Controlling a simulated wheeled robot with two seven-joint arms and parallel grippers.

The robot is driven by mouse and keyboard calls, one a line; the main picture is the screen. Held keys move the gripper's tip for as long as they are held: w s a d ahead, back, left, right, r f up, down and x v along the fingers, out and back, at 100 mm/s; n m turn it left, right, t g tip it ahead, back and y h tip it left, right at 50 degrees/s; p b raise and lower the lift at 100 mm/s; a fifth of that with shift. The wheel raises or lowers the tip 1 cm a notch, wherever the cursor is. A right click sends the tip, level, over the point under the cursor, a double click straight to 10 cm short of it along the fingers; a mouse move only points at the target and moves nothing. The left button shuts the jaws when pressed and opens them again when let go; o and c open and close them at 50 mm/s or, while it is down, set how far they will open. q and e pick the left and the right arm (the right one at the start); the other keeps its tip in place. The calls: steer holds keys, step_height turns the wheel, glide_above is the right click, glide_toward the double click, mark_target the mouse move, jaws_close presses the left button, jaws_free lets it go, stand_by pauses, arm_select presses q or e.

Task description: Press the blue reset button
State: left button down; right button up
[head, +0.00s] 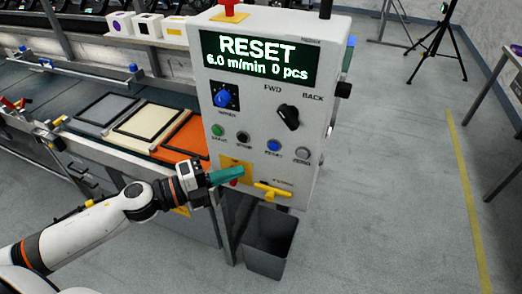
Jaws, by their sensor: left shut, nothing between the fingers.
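The blue reset button (273,146) is on the front of a light grey control box (262,115), in a row of small round buttons. It is uncovered in the head view. The box's screen (260,59) reads "RESET", "6.0 m/min 0 pcs". My left gripper (239,172) has teal fingers, shut and empty. It points right, in front of the lower left of the panel. In the picture its tips are below and left of the blue button, apart from it. My right gripper is not in view.
A green button (217,131), a black button (243,137) and a grey button (302,156) share the row. A blue knob (225,97) and black selector (288,117) sit above. A yellow handle (272,191) sticks out below. A grey bin (270,243) stands under the box.

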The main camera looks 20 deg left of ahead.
mark_target(278, 149)
arm_select(q)
steer(key=shift+w+d+p, duration=0.55)
steer(key=shift+w+d, duration=0.15)
steer(key=shift+w, duration=0.6)
steer(key=shift+w+d+p, duration=0.6)
steer(key=shift+w+d, duration=0.05)
steer(key=shift+w, duration=0.6)
steer(key=shift+w+d+p, duration=0.55)
steer(key=shift+w+d, duration=0.15)
steer(key=shift+w, duration=0.6)
